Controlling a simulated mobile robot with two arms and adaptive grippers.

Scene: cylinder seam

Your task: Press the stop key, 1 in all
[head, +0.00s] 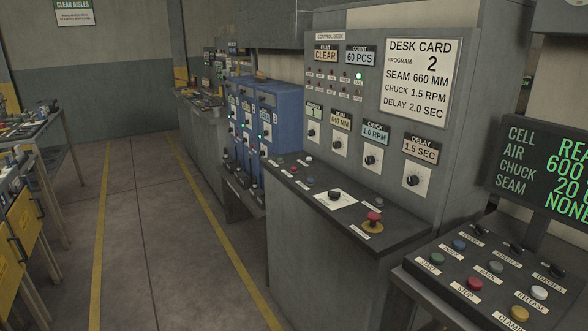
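The stop key is a red round button (474,283) with a white label that reads STOP. A different red mushroom button (374,217) on a yellow base stands on the grey control desk to the left. Neither of my grippers is in view.
The control desk (310,235) stands left. The floor aisle (150,230) is clear.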

